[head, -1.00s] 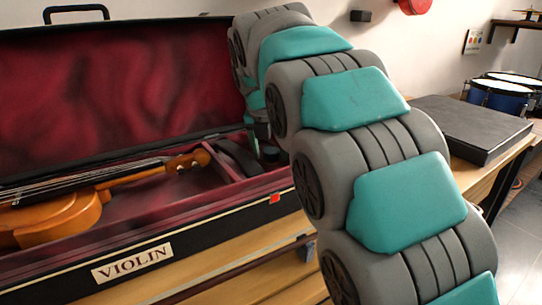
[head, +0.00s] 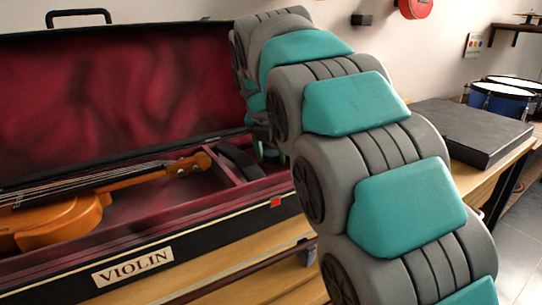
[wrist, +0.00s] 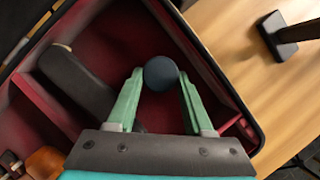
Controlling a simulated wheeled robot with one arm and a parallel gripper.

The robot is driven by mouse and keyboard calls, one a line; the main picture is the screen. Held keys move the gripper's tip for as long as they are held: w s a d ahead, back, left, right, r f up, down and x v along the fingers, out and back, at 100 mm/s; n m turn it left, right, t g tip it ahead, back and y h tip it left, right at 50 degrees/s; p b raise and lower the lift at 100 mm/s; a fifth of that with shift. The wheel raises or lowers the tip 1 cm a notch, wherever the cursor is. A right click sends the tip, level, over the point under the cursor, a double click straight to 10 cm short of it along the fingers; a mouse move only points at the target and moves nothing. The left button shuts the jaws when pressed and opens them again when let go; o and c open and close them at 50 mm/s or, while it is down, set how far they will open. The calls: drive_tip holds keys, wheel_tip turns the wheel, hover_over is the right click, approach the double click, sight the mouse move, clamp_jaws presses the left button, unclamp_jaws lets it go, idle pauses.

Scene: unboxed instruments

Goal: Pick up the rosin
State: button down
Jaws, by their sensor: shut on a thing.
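The rosin (wrist: 161,73) is a small dark blue-grey round piece in the wrist view. My gripper (wrist: 160,85) has its two green fingers on either side of it and is shut on it. The rosin and fingers are over the red-lined compartment at the end of the open violin case (wrist: 215,75). In the head view the case (head: 215,195) lies open on the wooden bench, and my arm reaches into its right end. My arm largely hides the gripper there, and I cannot make out the rosin clearly.
A violin (head: 60,215) lies in the case. A dark elongated piece (wrist: 75,80) lies left of the fingers. A flat black box (head: 470,130) is on the bench at right. A dark object (wrist: 285,35) stands on the bench beside the case.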

sight(270, 155)
drive_tip(key=shift+r, duration=4.8)
drive_tip(key=c, duration=0.8)
unclamp_jaws()
drive_tip(key=c, duration=0.7)
drive_tip(key=shift+a, duration=0.1)
